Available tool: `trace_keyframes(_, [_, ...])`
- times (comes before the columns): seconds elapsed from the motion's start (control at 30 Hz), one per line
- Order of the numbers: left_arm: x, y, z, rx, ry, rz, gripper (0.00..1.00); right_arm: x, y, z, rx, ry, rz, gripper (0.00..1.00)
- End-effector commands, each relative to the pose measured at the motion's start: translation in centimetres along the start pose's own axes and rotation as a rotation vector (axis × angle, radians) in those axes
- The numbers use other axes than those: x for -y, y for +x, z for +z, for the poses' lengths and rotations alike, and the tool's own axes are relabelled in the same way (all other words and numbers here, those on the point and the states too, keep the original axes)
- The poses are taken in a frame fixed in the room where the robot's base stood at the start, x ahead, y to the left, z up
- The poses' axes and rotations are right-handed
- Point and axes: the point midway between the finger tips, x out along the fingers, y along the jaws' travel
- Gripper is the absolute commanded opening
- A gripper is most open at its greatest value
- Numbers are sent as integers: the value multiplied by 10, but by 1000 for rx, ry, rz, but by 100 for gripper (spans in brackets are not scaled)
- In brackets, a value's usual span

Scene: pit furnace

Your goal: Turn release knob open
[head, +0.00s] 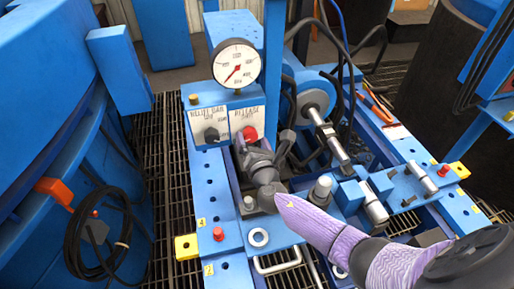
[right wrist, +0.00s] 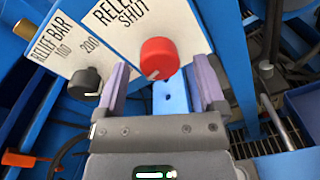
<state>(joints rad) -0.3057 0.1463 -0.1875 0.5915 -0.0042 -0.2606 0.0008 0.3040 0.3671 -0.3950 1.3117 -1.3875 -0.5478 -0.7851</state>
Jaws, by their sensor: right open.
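My right gripper (head: 258,148) is just in front of and below the knob. Its purple fingers are open, one on each side of the knob in the right wrist view, with gaps between. I cannot tell how far the fingertips reach along the knob. My left gripper is out of view.
A black relief knob (head: 211,135) is close to the left of the red one; it also shows in the wrist view (right wrist: 84,83). The pressure gauge (head: 237,64) stands above. A cylinder with a rod (head: 327,133) and black hoses (head: 350,50) lie to the right.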

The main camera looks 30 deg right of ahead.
Motion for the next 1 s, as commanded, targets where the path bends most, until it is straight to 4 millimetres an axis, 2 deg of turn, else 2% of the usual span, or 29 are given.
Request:
trace_keyframes(0.03, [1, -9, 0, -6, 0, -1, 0, -2, -13, 4, -2, 0, 1, 90])
trace_keyframes(0.2, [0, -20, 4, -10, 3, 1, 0, -2, -50, 3, -2, 0, 0, 90])
trace_keyframes(0.37, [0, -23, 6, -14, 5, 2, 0, 0, -70, 1, -2, 0, -1, 90])
trace_keyframes(1.0, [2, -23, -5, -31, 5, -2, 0, 0, -75, 0, -1, 0, -1, 90])
